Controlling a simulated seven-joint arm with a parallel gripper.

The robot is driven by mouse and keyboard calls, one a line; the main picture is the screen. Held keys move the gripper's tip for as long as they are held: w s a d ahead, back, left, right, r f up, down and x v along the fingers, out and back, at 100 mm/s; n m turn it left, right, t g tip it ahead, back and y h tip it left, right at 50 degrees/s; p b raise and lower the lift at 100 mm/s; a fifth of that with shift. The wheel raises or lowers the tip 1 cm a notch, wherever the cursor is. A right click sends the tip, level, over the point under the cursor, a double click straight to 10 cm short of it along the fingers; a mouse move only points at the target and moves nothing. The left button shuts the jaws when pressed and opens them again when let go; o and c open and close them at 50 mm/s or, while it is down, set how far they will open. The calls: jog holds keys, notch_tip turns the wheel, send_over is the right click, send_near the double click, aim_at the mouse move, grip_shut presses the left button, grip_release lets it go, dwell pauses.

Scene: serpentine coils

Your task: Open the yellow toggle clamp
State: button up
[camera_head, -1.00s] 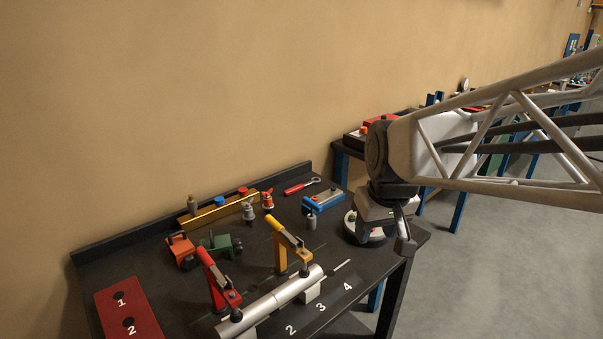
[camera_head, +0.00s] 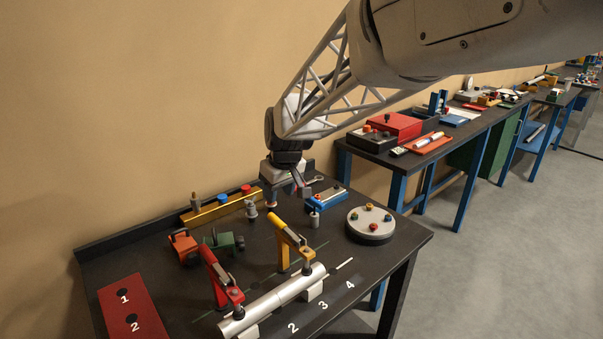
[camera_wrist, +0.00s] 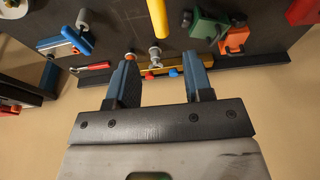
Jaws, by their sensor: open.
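The yellow toggle clamp (camera_head: 281,256) stands on the black table, right of the red toggle clamp (camera_head: 213,291). Its yellow handle slants down toward the front right, and its black-tipped spindle rests at the silver cylinder (camera_head: 290,287). In the wrist view a yellow bar, seemingly the clamp's handle (camera_wrist: 158,14), enters from the top, beyond and roughly between my fingertips. My gripper (camera_head: 287,194) is open and empty, over the back of the table behind the yellow clamp. It also shows in the wrist view (camera_wrist: 162,64), its blue fingers apart. The clamp is not between them.
Near my gripper are the yellow rail (camera_head: 222,207) with knobs, an orange-topped fitting (camera_head: 270,200) and a blue block (camera_head: 327,198). A round grey dial (camera_head: 370,222) stands right of the clamp. A red plate (camera_head: 132,309) lies front left. The wall rises behind the table.

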aim_at(275, 217)
jog(key=shift+f, duration=0.1)
dwell(0.3)
jog(key=shift+x, duration=4.8)
